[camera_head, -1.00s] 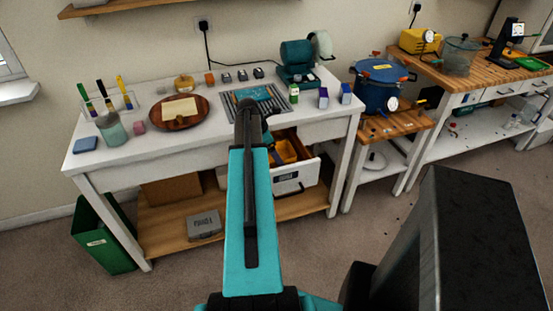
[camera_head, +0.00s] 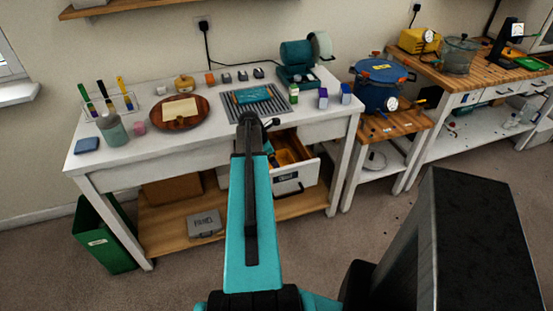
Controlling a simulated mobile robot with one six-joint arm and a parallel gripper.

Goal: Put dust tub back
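I cannot tell for sure which thing is the dust tub. Small containers stand on the white bench (camera_head: 170,148): a grey-green jar (camera_head: 113,130), a pink block-like piece (camera_head: 139,128), a tan pot (camera_head: 184,84) and an orange piece (camera_head: 210,78). The bench's drawer (camera_head: 292,179) is open, with orange-yellow (camera_head: 290,152) and teal contents partly hidden by my arm. My gripper (camera_head: 258,122) is at the far end of my teal arm, in front of the bench's front edge near the drawer. Its fingers are too small and dark to read, and no held object is clear.
A striped mat (camera_head: 270,104) with a teal packet lies behind my gripper. A brown round tray (camera_head: 161,122) is to its left, a teal grinder (camera_head: 297,55) behind. A blue pot (camera_head: 380,85) stands on a wooden side table. A green bin (camera_head: 100,235) stands on the floor.

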